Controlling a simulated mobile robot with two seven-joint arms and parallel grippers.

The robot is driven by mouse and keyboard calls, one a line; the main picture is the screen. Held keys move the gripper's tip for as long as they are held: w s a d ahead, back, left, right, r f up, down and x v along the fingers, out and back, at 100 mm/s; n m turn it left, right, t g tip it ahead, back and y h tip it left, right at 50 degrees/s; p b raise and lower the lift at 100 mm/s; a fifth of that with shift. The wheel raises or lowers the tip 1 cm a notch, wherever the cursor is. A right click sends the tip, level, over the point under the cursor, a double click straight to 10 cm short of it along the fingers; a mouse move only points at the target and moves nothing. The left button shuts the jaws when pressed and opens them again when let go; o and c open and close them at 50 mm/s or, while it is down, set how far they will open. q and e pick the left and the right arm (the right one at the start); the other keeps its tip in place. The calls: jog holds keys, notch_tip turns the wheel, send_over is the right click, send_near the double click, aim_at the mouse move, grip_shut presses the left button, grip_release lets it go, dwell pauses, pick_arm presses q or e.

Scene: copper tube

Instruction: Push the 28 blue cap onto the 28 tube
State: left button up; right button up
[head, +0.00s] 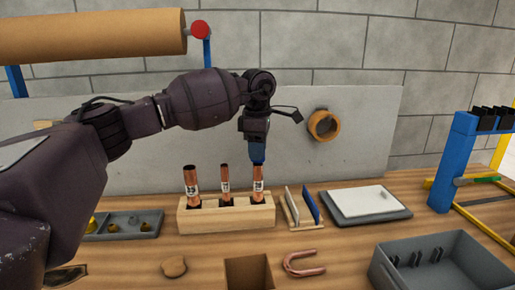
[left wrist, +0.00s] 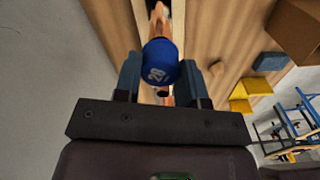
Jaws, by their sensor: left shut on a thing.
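Three copper tubes stand upright in a wooden block (head: 225,217) in the head view. The rightmost tube (head: 258,184) is directly below my left gripper (head: 258,158), which points straight down. In the left wrist view my left gripper (left wrist: 161,78) is shut on the round blue cap (left wrist: 160,62), with a finger on each side of it. White digits show on the cap's top. The cap is at the tube's upper end; how far it sits over the rim is hidden. My right gripper is not in view.
The left tube (head: 191,183) and middle tube (head: 225,182) stand uncapped beside it. A small rack (head: 304,208) and a grey tray with a white board (head: 367,204) are to the right. A U-shaped copper pipe (head: 303,264) and a grey bin (head: 440,262) lie in front.

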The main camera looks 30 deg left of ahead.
aim_at(257, 164)
pick_arm(q)
jog(key=shift+f, duration=0.75)
dwell(0.8)
jog(key=shift+f, duration=0.3)
jog(key=shift+f, duration=0.8)
jog(key=o, duration=1)
jog(key=shift+c, duration=0.2)
jog(key=shift+r, duration=5.45)
jog(key=shift+s+f, duration=0.1)
